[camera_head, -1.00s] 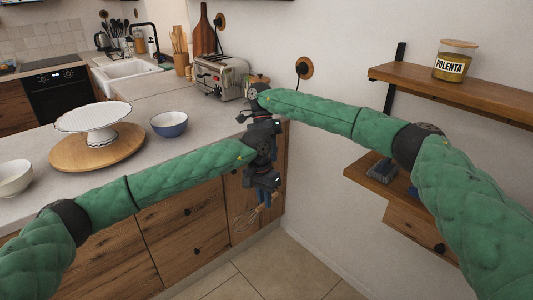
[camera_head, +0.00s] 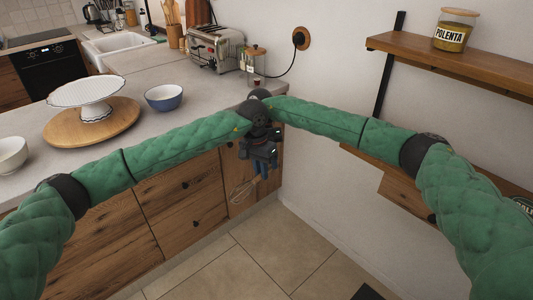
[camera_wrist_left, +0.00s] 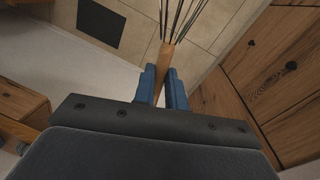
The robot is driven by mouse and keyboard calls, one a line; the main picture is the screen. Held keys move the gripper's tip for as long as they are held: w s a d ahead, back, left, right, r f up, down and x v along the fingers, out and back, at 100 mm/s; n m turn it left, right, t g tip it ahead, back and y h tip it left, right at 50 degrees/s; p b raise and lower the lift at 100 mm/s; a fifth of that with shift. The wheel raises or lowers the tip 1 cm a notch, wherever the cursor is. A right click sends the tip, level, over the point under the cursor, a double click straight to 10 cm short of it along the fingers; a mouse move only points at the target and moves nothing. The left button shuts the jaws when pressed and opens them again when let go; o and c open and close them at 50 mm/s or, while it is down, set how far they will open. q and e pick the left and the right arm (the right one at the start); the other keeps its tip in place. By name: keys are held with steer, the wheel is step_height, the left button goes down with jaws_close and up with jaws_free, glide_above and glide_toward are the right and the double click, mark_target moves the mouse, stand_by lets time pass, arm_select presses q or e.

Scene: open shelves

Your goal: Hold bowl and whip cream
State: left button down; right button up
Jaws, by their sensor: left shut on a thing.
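A blue bowl with a white inside (camera_head: 164,101) stands on the counter, left of my grippers. A white bowl (camera_head: 10,157) stands at the counter's left edge. My left gripper (camera_head: 262,172) is shut on the whisk and hangs low in front of the drawers. The whisk's wires (camera_head: 243,189) show below it. In the left wrist view the blue fingers (camera_wrist_left: 164,88) close on the whisk's wooden handle (camera_wrist_left: 163,68), with the wires pointing away. My right arm's hand (camera_head: 262,132) overlaps the left one in the head view, and its fingers cannot be made out.
A white cake stand (camera_head: 88,98) on a round wooden board (camera_head: 62,155) stands on the counter (camera_head: 160,128). A toaster (camera_head: 213,50) and a glass jar (camera_head: 255,62) are behind. A shelf (camera_head: 440,67) with a polenta jar (camera_head: 455,33) is at right. The floor below is open.

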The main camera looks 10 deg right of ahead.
steer(key=shift+f, duration=0.1)
jaws_close()
arm_select(q)
steer(key=c, duration=1.4)
jaws_free()
steer(key=shift+o, duration=0.2)
